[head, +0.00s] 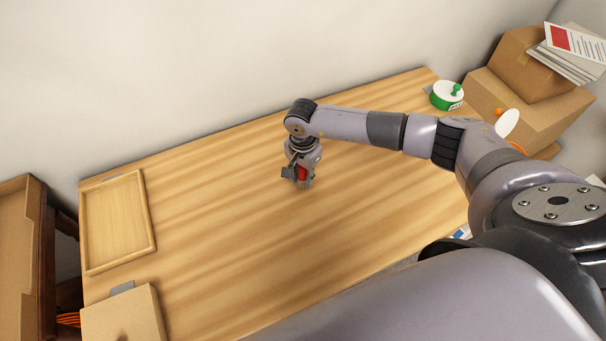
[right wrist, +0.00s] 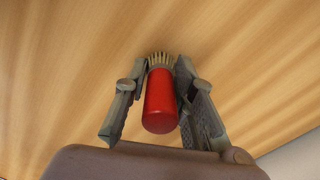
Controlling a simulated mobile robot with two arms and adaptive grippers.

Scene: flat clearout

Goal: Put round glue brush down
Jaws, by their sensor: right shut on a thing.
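The round glue brush (right wrist: 160,103) has a red handle and pale bristles. In the right wrist view it sits between the two fingers of my right gripper (right wrist: 160,85), which is shut on it. The bristles point away from the wrist, toward the wooden table. In the head view my right gripper (head: 298,177) is over the middle of the table (head: 220,220), with a bit of the red brush (head: 303,173) showing. I cannot tell whether the bristles touch the wood. My left gripper is not in view.
A shallow wooden tray (head: 152,222) lies at the table's left end, with a cardboard box (head: 125,318) in front of it. A white and green tub (head: 446,96) stands at the far right corner beside stacked cardboard boxes (head: 535,105). The table's middle is clear.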

